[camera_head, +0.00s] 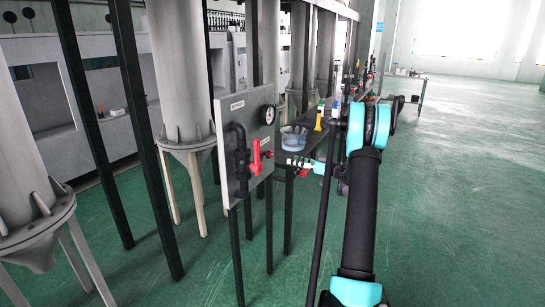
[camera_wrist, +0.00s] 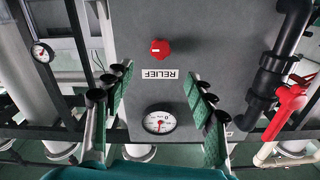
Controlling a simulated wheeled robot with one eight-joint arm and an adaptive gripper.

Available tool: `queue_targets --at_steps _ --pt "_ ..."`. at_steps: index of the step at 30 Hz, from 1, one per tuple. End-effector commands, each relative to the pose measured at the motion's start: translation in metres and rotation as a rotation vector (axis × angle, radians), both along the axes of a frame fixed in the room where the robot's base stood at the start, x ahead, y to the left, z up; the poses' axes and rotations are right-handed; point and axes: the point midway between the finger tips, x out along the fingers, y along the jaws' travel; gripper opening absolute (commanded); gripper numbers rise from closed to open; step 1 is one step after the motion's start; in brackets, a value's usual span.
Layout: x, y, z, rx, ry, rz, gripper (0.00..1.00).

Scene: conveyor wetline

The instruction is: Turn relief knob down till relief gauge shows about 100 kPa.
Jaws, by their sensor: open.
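The red relief knob (camera_wrist: 160,47) sits on a grey panel (camera_wrist: 215,30) in the wrist view, with a pale mark on its face. A RELIEF label (camera_wrist: 160,74) appears upside down below it. The round white relief gauge (camera_wrist: 159,122) is farther down that picture; its needle is too small to read surely. My gripper (camera_wrist: 158,82) is open and empty, its fingers either side of the label, apart from the knob. In the head view the panel (camera_head: 229,110) and gauge (camera_head: 267,115) show left of my gripper (camera_head: 291,162).
A red lever valve (camera_wrist: 287,105) on black piping is at the right of the wrist view; it also shows in the head view (camera_head: 256,157). Another gauge (camera_wrist: 43,52) is at the left. A clear tub (camera_head: 293,137) stands behind the panel. Open green floor lies right.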

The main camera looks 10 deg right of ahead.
Motion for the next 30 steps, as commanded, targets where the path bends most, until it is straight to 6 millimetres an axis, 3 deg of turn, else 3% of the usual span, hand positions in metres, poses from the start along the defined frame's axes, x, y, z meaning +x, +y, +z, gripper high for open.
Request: queue_targets --at_steps 15,21,30 --pt "0.057 0.081 0.0 0.0 0.001 0.003 0.56" --pt "0.069 0.096 0.0 0.0 0.001 0.001 0.56" --pt "0.072 0.099 0.0 0.0 0.001 0.0 0.56"
